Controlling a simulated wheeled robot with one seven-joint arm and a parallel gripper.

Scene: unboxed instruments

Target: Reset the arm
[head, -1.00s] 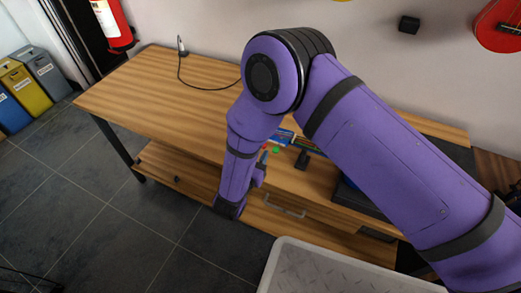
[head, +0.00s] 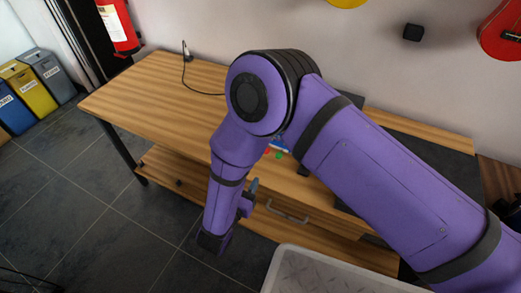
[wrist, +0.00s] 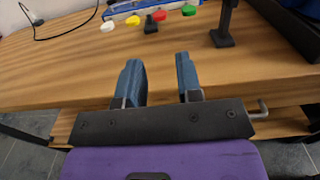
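My purple arm reaches across the head view from the lower right, bends near the middle and hangs down in front of the wooden table (head: 140,92). In the wrist view my gripper (wrist: 160,65) shows two blue-grey fingers apart with nothing between them, so it is open and empty. They point toward the table's front edge. In the head view a finger of my gripper (head: 253,186) shows beside the wrist, in front of the table.
Small coloured pieces (wrist: 159,15) lie by a blue-and-white object (wrist: 140,7) on the table, near a dark stand (wrist: 223,38). A drawer handle (head: 287,211) sticks out in front. A cable (head: 188,75) lies back left. The tabletop's left part is clear.

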